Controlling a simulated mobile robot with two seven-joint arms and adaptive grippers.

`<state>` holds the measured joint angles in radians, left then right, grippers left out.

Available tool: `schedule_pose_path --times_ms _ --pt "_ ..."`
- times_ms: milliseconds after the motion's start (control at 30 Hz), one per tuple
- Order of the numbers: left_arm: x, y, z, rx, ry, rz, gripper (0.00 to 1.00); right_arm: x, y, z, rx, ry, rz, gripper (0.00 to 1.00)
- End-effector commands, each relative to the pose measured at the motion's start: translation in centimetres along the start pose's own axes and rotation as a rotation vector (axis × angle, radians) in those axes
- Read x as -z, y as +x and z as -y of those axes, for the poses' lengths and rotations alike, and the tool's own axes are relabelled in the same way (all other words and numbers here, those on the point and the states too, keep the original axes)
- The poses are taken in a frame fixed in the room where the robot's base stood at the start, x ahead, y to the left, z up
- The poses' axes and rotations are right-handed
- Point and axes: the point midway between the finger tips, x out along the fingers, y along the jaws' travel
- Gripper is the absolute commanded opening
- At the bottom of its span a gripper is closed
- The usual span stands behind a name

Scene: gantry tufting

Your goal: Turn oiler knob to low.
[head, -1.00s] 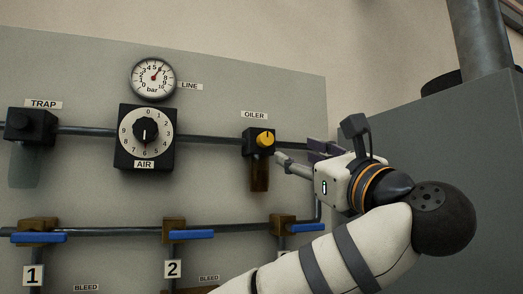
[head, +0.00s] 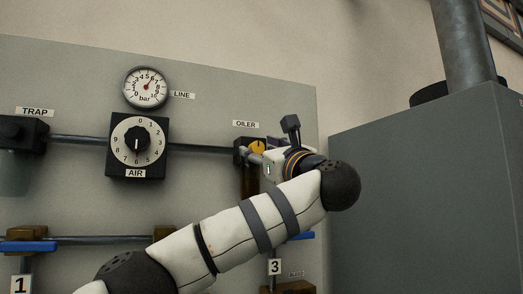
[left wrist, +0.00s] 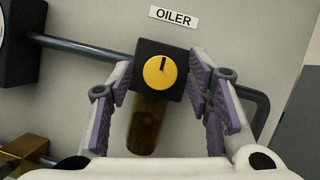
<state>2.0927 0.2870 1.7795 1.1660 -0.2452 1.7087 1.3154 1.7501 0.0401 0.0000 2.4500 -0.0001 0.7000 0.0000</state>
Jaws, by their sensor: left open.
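The oiler knob (head: 257,147) is a round yellow dial with a dark mark, on a black block under the OILER label. In the left wrist view the knob (left wrist: 160,71) faces me and its mark points almost straight up. My left gripper (left wrist: 162,82) is open. Its purple-padded fingers stand to the left and right of the black block, with the knob between them. I cannot tell whether either finger touches the block. In the head view my left gripper (head: 266,153) is at the knob's right and partly hides the block. My right gripper is not in view.
A brown oiler bowl (left wrist: 147,122) hangs below the block. A pipe (head: 190,147) runs left to the AIR dial (head: 137,145), with the LINE gauge (head: 146,87) above. Blue-handled valves (head: 30,246) sit lower. A large grey cabinet (head: 430,190) stands at right.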

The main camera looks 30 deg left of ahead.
Motion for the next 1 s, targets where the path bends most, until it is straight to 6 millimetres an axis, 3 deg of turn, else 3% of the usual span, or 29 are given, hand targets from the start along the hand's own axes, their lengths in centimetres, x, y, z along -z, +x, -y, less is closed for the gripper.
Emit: schedule_pose_path --times_ms 33,233,667,1000 --pt "0.03 -0.02 0.02 0.0 0.0 0.0 0.46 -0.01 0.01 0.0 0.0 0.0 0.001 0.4" --pt "0.02 -0.05 0.02 0.0 0.001 0.0 0.01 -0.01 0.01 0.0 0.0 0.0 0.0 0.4" --pt "-0.08 -0.03 -0.07 0.027 0.064 0.002 0.0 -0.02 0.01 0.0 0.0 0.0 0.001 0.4" --pt "-0.19 -0.01 -0.31 0.132 0.316 0.003 0.0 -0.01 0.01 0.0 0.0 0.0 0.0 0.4"
